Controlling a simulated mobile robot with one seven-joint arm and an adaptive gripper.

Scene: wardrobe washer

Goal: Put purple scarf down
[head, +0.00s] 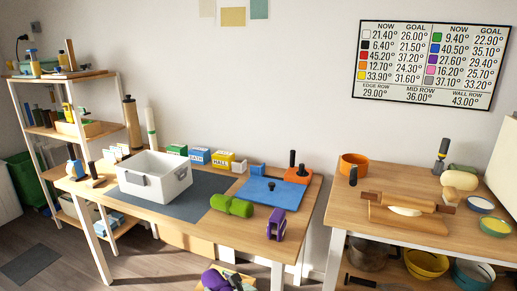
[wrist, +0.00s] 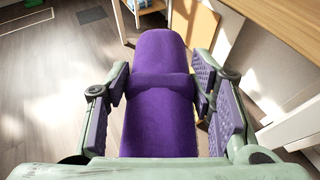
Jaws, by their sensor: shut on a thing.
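The purple scarf (wrist: 160,110) is a rolled, soft-looking bundle that fills the middle of the wrist view. My gripper (wrist: 160,80) is shut around it, with one padded finger on each side. Floor shows around the far end of the scarf, and a wooden edge runs to the right. In the head view a purple roll (head: 214,279), which looks like the same scarf, shows at the bottom edge, below the front of the table. It is cut off there, and its gap to the surface below cannot be told.
The wooden table (head: 185,215) holds a white basket (head: 153,180), a green roll (head: 232,205), a purple clamp-like object (head: 276,224) and a blue board (head: 265,192). Shelves (head: 70,130) stand left. A right-hand table (head: 345,205) holds a rolling pin (head: 410,202). Bare floor (head: 95,255) lies front left.

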